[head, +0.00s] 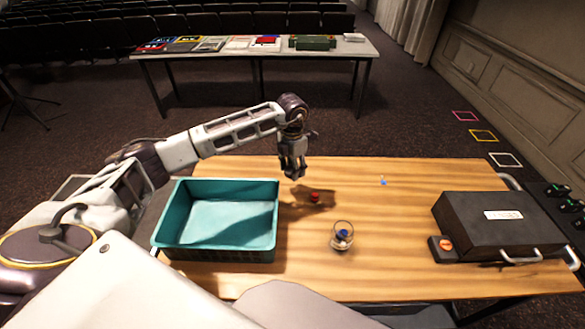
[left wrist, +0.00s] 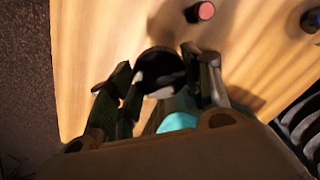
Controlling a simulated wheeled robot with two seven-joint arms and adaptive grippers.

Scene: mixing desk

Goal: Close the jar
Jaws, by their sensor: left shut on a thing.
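The jar (head: 341,240) stands on the wooden table, right of the teal bin. It is small and clear, with something blue and white in it and a thin ring standing up around its top. My left gripper (head: 293,177) is above the table, behind and left of the jar, fingers pointing down. In the left wrist view its fingers (left wrist: 165,85) are shut on a dark round thing (left wrist: 160,68); whether this is the jar's lid I cannot tell. My right gripper is not in view.
A teal bin (head: 220,255) stands at the table's left. A small red thing (head: 315,197) lies behind the jar and a small blue thing (head: 382,181) farther back. A black case (head: 495,225) and a box with an orange button (head: 443,248) stand at the right.

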